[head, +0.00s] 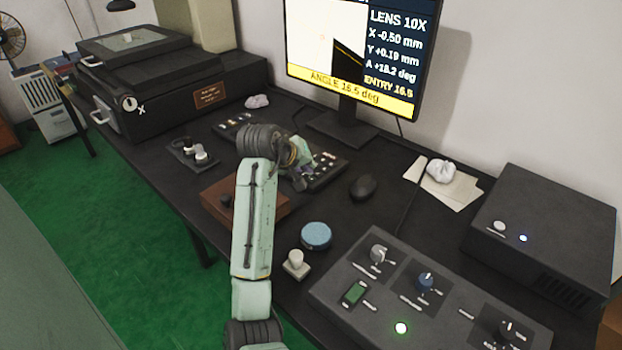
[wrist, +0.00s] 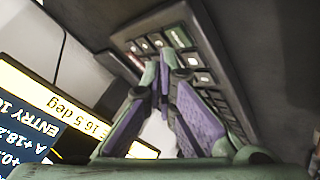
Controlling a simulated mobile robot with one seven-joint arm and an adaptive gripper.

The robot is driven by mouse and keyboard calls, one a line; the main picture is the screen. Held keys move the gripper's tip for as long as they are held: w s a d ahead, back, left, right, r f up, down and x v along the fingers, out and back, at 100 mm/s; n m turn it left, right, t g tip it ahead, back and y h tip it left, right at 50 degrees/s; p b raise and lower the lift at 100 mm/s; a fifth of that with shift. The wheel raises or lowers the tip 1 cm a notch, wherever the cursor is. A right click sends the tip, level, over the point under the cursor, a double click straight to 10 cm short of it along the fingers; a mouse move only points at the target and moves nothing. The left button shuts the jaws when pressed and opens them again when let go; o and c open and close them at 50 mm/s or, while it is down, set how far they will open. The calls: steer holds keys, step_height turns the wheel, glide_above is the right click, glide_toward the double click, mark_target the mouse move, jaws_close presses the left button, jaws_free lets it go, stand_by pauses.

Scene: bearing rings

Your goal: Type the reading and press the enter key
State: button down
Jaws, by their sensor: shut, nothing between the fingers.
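The monitor (head: 355,55) stands at the back of the bench. Its yellow bar reads "ANGLE 16.5 deg" and the line above reads "ENTRY 16.5". The dark keypad (head: 328,174) with pale keys lies on the bench in front of the monitor. My gripper (head: 304,178) is over the keypad's left part and hides some of its keys. In the wrist view my gripper's purple-padded fingers (wrist: 160,78) are together and empty, close to the keypad (wrist: 212,85). I cannot tell whether the tips touch a key. The monitor also shows in the wrist view (wrist: 50,120).
A black mouse (head: 362,187) lies right of the keypad. A blue round pad (head: 316,236) and a control box with knobs (head: 400,328) are nearer. A brown wooden box (head: 222,207) is beside my arm. A dark case (head: 545,225) stands at the right.

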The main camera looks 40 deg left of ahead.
mark_target(307, 178)
steer(key=shift+f, duration=0.15)
steer(key=shift+f, duration=0.3)
steer(key=shift+f, duration=0.35)
stand_by(0.9)
steer(key=shift+r, duration=0.1)
steer(key=shift+r+p, duration=0.7)
steer(key=shift+p, duration=0.25)
step_height(307, 178, up, 5)
steer(key=p, duration=0.4)
steer(key=shift+p, duration=0.35)
